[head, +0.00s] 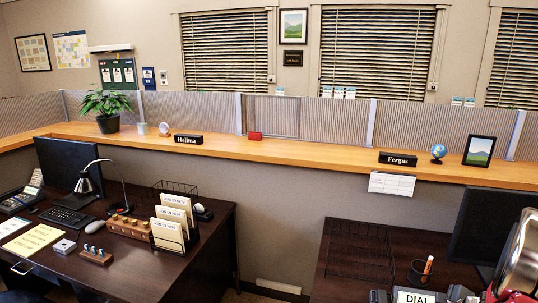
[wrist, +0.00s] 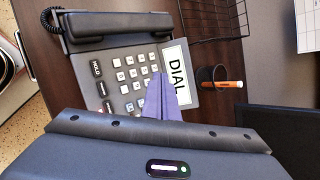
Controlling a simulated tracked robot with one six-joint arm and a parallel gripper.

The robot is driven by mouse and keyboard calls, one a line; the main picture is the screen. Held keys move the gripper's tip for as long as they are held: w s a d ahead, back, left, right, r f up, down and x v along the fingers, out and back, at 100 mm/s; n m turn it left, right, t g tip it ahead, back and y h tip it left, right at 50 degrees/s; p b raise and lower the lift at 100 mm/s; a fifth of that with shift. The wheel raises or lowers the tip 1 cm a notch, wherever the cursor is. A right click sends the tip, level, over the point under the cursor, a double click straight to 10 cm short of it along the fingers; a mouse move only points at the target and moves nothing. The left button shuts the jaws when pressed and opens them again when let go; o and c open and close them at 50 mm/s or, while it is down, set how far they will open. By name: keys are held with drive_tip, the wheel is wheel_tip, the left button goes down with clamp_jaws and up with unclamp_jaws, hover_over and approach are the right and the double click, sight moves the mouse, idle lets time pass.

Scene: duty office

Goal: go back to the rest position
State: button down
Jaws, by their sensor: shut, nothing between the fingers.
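My gripper (wrist: 163,95) shows in the wrist view as two lilac-grey fingers close together, shut and empty. It points over the desk telephone (wrist: 125,75), in front of its keypad and the white DIAL card (wrist: 176,68). I cannot tell whether the fingertips touch the phone. In the head view, part of my arm fills the lower right corner, and the gripper's fingers are not visible there. The DIAL card also shows at the bottom edge of the head view (head: 414,297).
A pen cup (head: 420,273) with an orange pen, a wire rack (head: 358,250) and a dark monitor (head: 490,228) stand around the phone on the right desk (head: 338,232). A wooden ledge (head: 300,160) runs behind. A gap separates the left desk (head: 205,262).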

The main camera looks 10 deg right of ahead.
drive_tip(key=s+a+r+n+g, duration=0.1)
drive_tip(key=s+a+r+n, duration=0.2)
drive_tip(key=a+r+n, duration=0.4)
drive_tip(key=s+a+r+n+g, duration=0.1)
drive_tip(key=s+a+r+n, duration=0.3)
drive_tip(key=a, duration=1.8)
drive_tip(key=s+a+r+n+y, duration=0.1)
drive_tip(key=s+a+r+n, duration=0.3)
drive_tip(key=a+r+n, duration=0.7)
drive_tip(key=a+n, duration=0.4)
drive_tip(key=n, duration=0.1)
drive_tip(key=shift+a+r+g, duration=0.25)
drive_tip(key=shift+a+g, duration=0.05)
drive_tip(key=shift+g, duration=0.1)
drive_tip(key=shift+s, duration=0.1)
